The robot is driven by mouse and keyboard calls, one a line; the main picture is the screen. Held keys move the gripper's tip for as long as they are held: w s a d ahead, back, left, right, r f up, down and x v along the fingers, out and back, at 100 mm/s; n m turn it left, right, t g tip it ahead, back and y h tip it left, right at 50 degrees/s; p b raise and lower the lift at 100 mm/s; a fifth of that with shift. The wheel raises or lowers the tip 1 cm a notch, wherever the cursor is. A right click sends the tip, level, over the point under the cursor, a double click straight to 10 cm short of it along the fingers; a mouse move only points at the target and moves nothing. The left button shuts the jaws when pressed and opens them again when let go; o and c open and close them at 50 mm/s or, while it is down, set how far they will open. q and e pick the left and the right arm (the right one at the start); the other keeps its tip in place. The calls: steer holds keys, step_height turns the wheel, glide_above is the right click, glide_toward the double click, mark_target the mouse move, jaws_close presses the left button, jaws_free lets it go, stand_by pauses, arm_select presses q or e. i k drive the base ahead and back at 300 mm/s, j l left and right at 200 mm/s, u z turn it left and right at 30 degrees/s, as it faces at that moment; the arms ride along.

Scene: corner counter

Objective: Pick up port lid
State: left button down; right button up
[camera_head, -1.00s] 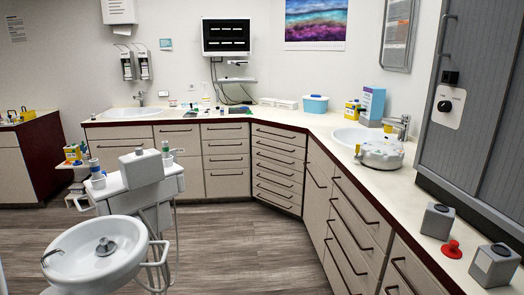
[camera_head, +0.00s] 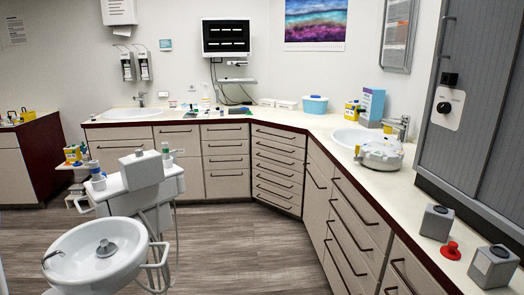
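A small red round piece with a raised knob (camera_head: 451,250), which looks like the port lid, lies on the counter at the right. It is between two grey metal boxes: one stands farther back (camera_head: 436,223) and one nearer (camera_head: 492,267). Each box has a dark round piece on its top; I cannot tell whether these are lids or openings. The red piece appears apart from both boxes. Neither of my grippers is in view.
The corner counter (camera_head: 404,200) runs along the right. A white round device (camera_head: 381,153) sits by the right sink. A grey shuttered cabinet (camera_head: 470,110) stands behind the boxes. A white basin unit (camera_head: 98,262) stands at lower left. The floor (camera_head: 245,245) in the middle is clear.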

mark_target(450, 251)
steer(key=z, duration=1.3)
steer(key=i, duration=0.1)
